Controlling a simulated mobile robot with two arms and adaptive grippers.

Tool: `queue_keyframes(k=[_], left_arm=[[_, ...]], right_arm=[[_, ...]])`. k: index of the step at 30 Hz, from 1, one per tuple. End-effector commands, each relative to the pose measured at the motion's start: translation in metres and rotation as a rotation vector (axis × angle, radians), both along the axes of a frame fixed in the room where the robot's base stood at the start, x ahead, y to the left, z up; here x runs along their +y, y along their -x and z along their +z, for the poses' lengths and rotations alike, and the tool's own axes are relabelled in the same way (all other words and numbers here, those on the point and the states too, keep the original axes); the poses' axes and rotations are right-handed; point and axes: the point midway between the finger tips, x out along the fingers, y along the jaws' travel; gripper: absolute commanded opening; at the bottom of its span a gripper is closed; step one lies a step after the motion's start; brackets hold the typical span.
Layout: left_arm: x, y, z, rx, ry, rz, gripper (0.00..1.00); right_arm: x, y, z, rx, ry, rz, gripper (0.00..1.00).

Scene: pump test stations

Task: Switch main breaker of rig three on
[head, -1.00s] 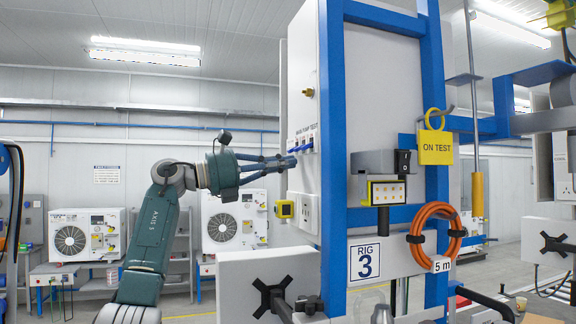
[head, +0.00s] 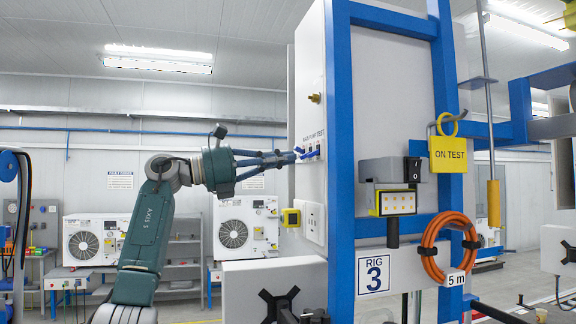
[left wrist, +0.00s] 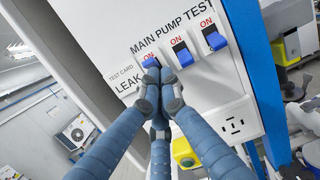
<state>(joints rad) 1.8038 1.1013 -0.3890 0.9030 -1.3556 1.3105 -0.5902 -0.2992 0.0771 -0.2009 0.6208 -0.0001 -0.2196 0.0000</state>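The rig three panel (head: 309,90) stands in a blue frame and carries a "RIG 3" sign (head: 374,275). Its side face has three blue switches labelled MAIN, PUMP and TEST. In the left wrist view the main breaker (left wrist: 152,64) is the leftmost one, with its lower part hidden behind my fingertips. The pump switch (left wrist: 184,55) and test switch (left wrist: 215,39) are clear of my fingers. My left gripper (head: 293,157) has its fingers together and empty, with the tips at or just below the main breaker (left wrist: 157,90). Contact and the main breaker's position cannot be told. My right gripper is not in view.
A socket (left wrist: 236,125) and a yellow-framed button box (head: 291,217) sit below the switches. A yellow "ON TEST" tag (head: 447,154) and an orange hose coil (head: 432,257) hang on the rig's front. Outdoor-type fan units (head: 246,228) stand at the back wall.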

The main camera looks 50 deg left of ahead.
Motion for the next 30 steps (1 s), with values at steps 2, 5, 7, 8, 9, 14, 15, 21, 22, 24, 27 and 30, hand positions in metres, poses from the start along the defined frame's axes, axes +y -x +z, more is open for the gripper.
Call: queue_keyframes(k=[2, 5, 7, 8, 9, 14, 15, 21, 22, 24, 27, 30], left_arm=[[0.000, 0.001, 0.005, -0.002, 0.001, -0.001, 0.00], [0.000, 0.001, 0.009, -0.001, -0.001, -0.002, 0.00], [0.000, 0.001, 0.011, 0.001, -0.001, -0.001, 0.00], [0.000, 0.001, 0.012, 0.001, -0.001, -0.001, 0.00], [0.000, 0.001, 0.014, 0.000, -0.001, -0.001, 0.00], [0.000, 0.001, 0.018, 0.002, -0.001, -0.001, 0.00], [0.000, 0.001, 0.019, 0.001, -0.002, -0.001, 0.00], [0.000, 0.000, 0.021, 0.002, -0.001, -0.001, 0.00], [0.000, 0.000, 0.022, 0.002, -0.001, -0.001, 0.00], [0.000, 0.000, 0.022, 0.002, -0.001, -0.001, 0.00], [0.000, 0.000, 0.022, 0.002, -0.001, -0.001, 0.00], [0.000, 0.000, 0.022, 0.002, -0.001, -0.001, 0.00]], right_arm=[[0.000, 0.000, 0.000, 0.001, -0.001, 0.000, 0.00], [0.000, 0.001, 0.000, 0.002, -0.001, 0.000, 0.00], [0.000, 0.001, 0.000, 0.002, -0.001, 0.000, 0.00], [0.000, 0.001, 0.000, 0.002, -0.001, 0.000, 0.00], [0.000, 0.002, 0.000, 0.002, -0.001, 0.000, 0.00], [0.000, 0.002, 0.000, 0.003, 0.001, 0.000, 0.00], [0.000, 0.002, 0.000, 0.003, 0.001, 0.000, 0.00], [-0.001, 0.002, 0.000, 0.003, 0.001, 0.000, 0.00], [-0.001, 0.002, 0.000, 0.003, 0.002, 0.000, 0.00], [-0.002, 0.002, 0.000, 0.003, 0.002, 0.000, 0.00], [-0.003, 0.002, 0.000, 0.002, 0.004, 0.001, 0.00], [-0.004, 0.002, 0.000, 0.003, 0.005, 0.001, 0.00]])
